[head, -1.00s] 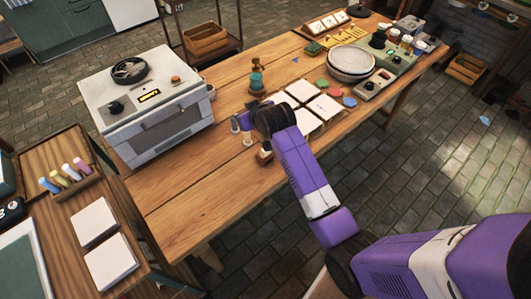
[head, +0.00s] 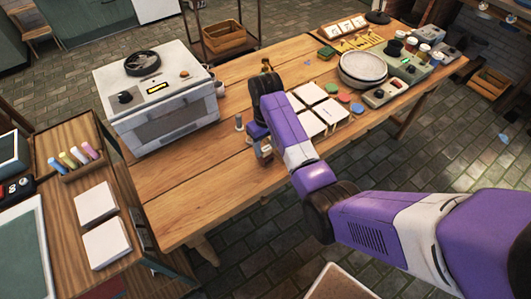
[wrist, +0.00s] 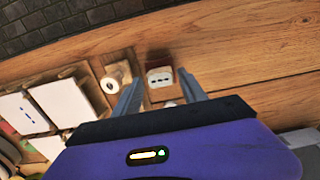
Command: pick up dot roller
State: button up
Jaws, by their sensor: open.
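My gripper (wrist: 158,80) is open, its two grey fingers reaching down toward the wooden table. In the wrist view, a small dark-red block with a white face and dark dots (wrist: 159,77) lies between and just beyond the fingertips; it looks like the dot roller, but I cannot be sure. Its lower part and a pale piece (wrist: 172,103) nearer my palm are partly hidden. A white cylinder on a wooden piece (wrist: 118,73) is left of the left finger. In the head view, my gripper (head: 257,131) is low over the table, among small tools near the front edge.
White tiles (head: 325,111) lie right of my gripper, with a pale bowl (head: 363,68) beyond. A small grey tool (head: 239,123) stands just left of it. A white kiln-like box (head: 155,98) stands farther left. Bare tabletop (head: 190,185) lies in front of the box.

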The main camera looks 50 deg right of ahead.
aim_at(265, 155)
jog(key=shift+a+f+p, duration=0.1)
jog(key=shift+f+p, duration=0.35)
jog(key=shift+f, duration=2.3)
grip_shut()
jog(key=shift+r, duration=0.1)
